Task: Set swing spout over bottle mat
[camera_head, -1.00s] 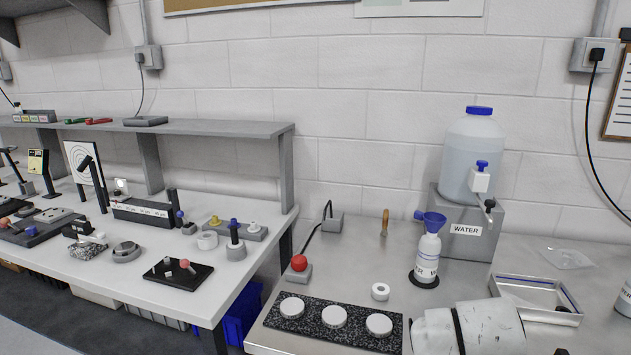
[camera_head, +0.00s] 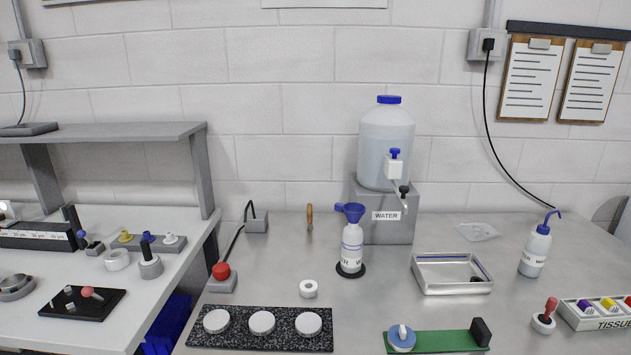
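The swing spout (camera_head: 400,198) hangs from the white tap (camera_head: 393,168) on the front of the water container (camera_head: 386,130). It has a dark knob and points down and to the right. The round black bottle mat (camera_head: 362,270) lies on the steel bench in front and to the left of the spout. A white wash bottle (camera_head: 352,245) with a blue funnel (camera_head: 350,211) in its top stands upright on the mat. In this picture the spout is to the right of the funnel, apart from it. My gripper is not in view.
The container stands on a grey WATER block (camera_head: 390,228). A steel tray (camera_head: 452,290) is to its right, a white ring (camera_head: 309,288) left of the mat. A speckled slab (camera_head: 259,342) and a green board (camera_head: 440,341) lie in front.

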